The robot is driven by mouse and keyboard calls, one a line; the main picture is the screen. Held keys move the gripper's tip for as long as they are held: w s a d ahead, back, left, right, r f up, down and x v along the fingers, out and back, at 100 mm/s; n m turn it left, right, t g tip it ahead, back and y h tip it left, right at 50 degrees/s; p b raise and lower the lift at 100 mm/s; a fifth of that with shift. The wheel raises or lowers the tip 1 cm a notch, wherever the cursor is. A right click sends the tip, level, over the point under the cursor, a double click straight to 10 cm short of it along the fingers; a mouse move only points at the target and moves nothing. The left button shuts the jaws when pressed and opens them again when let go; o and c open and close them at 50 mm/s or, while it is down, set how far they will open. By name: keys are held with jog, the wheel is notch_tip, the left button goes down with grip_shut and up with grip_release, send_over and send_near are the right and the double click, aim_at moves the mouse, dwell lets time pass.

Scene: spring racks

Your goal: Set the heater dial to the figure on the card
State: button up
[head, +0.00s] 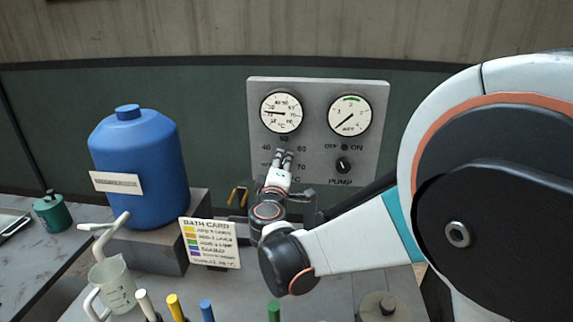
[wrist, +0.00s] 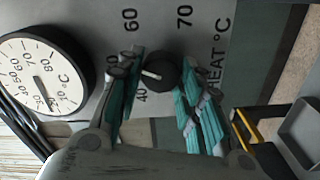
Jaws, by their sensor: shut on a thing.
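The heater dial is a black knob (wrist: 164,71) with a white pointer mark, set in the grey panel (head: 258,110). My gripper (wrist: 160,85) is shut on it, with one teal-padded finger on either side. In the wrist view the mark points left, roughly toward the 50, which a finger partly covers; the 60 and 70 are clear. In the head view my gripper (head: 284,158) hides the dial. The bath card (head: 210,243) stands on the bench with coloured lines; its bottom line is too small to read surely.
A round temperature gauge (head: 281,113) and a second gauge (head: 349,116) sit above, with the pump knob (head: 344,165) to the right. A blue jug (head: 140,170), a beaker (head: 113,286) and several coloured-top items stand left and in front.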

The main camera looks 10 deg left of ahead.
jog(key=m, duration=1)
jog(key=shift+d, duration=0.1)
jog(key=m, duration=0.4)
jog(key=shift+m+b, duration=0.3)
jog(key=m, duration=0.4)
jog(key=shift+d, duration=0.1)
jog(key=shift+m+t, duration=0.3)
jog(key=o, duration=1.1)
jog(key=shift+c, duration=0.2)
